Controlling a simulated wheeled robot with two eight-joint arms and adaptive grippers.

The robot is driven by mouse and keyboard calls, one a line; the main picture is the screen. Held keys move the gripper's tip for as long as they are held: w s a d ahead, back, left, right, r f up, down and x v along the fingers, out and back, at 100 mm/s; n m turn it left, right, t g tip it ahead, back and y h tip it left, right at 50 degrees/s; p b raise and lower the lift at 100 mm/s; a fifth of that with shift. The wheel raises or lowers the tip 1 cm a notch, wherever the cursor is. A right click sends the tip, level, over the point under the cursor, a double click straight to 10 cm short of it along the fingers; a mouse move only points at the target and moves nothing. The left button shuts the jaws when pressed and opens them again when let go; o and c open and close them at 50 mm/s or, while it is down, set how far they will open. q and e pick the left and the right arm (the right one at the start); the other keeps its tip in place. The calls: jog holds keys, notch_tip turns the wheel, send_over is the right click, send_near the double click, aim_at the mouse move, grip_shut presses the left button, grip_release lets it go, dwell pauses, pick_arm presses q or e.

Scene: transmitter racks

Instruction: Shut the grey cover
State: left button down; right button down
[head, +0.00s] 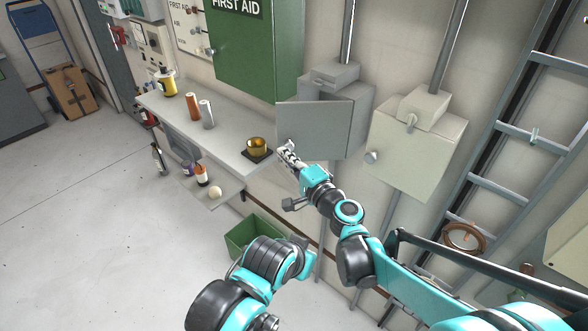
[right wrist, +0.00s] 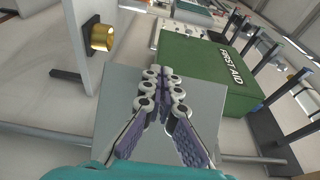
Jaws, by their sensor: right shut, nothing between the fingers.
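The grey cover (head: 312,131) is the hinged door of a grey wall box (head: 353,118). It stands open, swung out to the left of the box. My right gripper (head: 286,149) is shut and empty, with its fingertips by the lower left part of the cover. In the right wrist view the closed fingers (right wrist: 162,82) lie in front of the grey cover (right wrist: 205,115); I cannot tell whether they touch it. Part of my left arm shows low in the head view, but I cannot make out its gripper.
A green first aid cabinet (head: 253,50) hangs to the left. A shelf (head: 225,135) below it carries a brass cup (head: 257,146) close to my right gripper. A pale box (head: 415,145) is right of the grey box. A green bin (head: 250,232) stands below.

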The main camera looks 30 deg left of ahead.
aim_at(281, 145)
jog(key=w+a+t, duration=0.1)
jog(key=w+a+m+t+h, duration=0.1)
jog(key=w+a, duration=0.1)
jog(key=shift+w+a+f+m, duration=0.1)
jog(key=shift+w+a+m, duration=0.15)
jog(key=shift+m, duration=0.05)
pick_arm(q)
jog(key=shift+w+a, duration=0.2)
jog(key=shift+a, duration=0.05)
pick_arm(e)
jog(key=w+a, duration=0.3)
jog(key=w, duration=0.6)
jog(key=shift+a, duration=0.2)
pick_arm(q)
jog(key=shift+f, duration=0.1)
pick_arm(e)
jog(key=shift+s, duration=0.2)
